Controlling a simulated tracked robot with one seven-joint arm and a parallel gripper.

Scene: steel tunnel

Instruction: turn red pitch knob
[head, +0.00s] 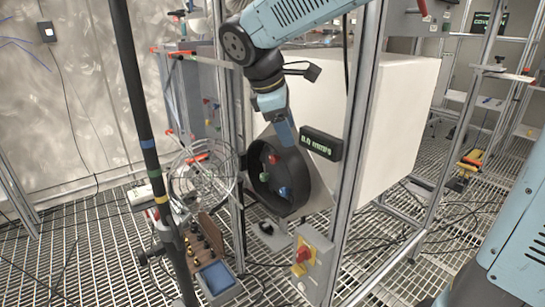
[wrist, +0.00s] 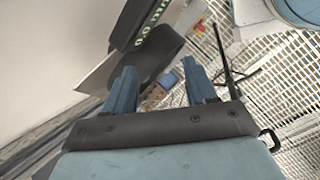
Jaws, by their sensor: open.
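A red knob-like piece (head: 273,159) shows inside a round black drum (head: 290,205), with a green piece and a blue piece near it. A second red knob (head: 303,254) sits on a yellow plate on a grey box (head: 315,262) lower right of the drum. I cannot tell which of the two is the pitch knob. My gripper (head: 284,132) points down at the drum's upper rim. In the wrist view my gripper (wrist: 161,84) is open, its blue fingers apart with nothing held. No red knob can be made out there.
A black display (head: 321,143) reading in mm/s is right of the drum; it also shows in the wrist view (wrist: 150,25). A metal post (head: 356,140) stands close right of my arm. A wire cage (head: 200,175) is left of the drum. A white box (head: 405,110) stands behind.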

